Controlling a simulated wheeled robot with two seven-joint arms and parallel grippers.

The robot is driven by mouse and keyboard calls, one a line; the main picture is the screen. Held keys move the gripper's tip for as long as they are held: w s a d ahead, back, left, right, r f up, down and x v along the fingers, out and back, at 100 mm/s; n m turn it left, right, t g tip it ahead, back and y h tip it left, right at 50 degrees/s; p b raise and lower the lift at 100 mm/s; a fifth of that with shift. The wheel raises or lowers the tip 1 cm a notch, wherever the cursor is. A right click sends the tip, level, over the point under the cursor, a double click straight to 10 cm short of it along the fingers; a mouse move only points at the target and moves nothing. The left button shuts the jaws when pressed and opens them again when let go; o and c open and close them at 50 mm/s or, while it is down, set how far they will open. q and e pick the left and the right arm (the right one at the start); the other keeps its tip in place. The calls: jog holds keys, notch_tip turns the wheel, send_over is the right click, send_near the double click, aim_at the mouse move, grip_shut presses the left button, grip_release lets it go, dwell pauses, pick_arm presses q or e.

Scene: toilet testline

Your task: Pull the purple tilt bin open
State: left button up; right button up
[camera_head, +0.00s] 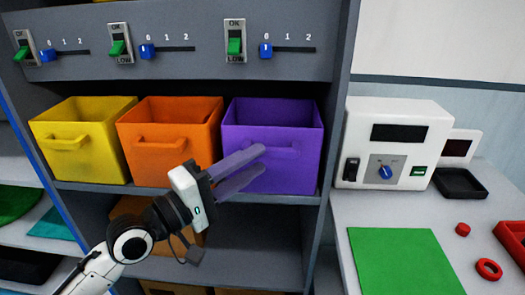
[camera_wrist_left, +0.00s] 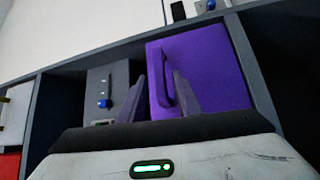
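The purple tilt bin (camera_head: 305,165) sits upright on the shelf, at the right end of a row of bins, its front level with its neighbours. It has a purple bar handle (camera_head: 285,151) on its front. My left gripper (camera_head: 263,159) reaches up to the handle from the lower left, its two fingers apart. In the left wrist view the purple bin (camera_wrist_left: 210,65) fills the middle, and its handle (camera_wrist_left: 163,85) appears between the fingers of my left gripper (camera_wrist_left: 170,80). I cannot tell whether the fingers touch the handle. My right gripper is not in view.
An orange bin (camera_head: 170,150) and a yellow bin (camera_head: 80,143) stand left of the purple one. A panel with switches and sliders (camera_head: 200,45) is above. To the right, a white device (camera_head: 395,120) and a green mat (camera_head: 405,262) rest on a counter.

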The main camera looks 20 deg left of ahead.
aim_at(266, 155)
pick_arm(q)
jog(key=shift+x, duration=1.6)
grip_shut()
